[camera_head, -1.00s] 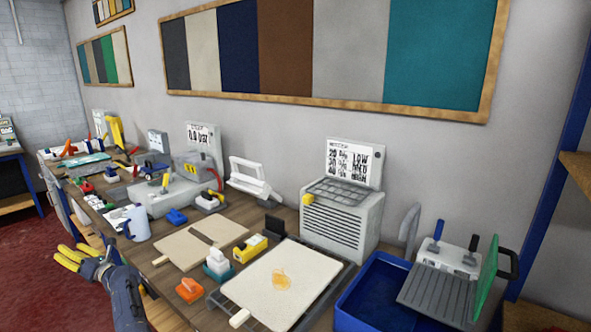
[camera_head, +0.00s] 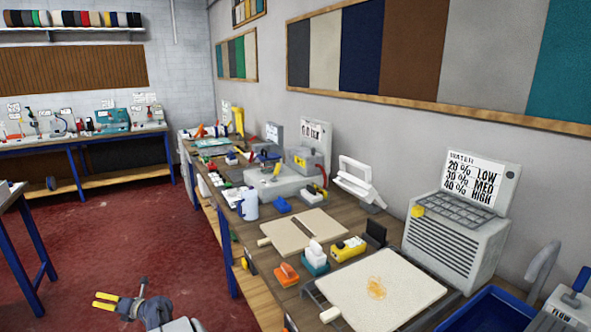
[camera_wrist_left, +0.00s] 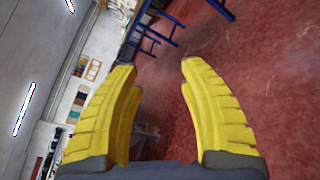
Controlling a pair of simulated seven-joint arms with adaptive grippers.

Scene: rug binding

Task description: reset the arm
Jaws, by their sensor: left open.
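My left gripper (camera_head: 106,301) is at the lower left of the head view, over the red floor and left of the workbench. Its yellow fingers are apart and nothing is between them. In the left wrist view the two yellow fingers (camera_wrist_left: 160,75) are spread wide, with red floor and blue table legs beyond them. My right gripper is not in view.
The wooden workbench (camera_head: 384,227) runs along the right wall. It carries cutting boards (camera_head: 283,232), a grey heater-like unit (camera_head: 452,235) and a blue tub (camera_head: 490,308). Another bench (camera_head: 75,143) stands at the back. The red floor (camera_head: 130,220) between is clear.

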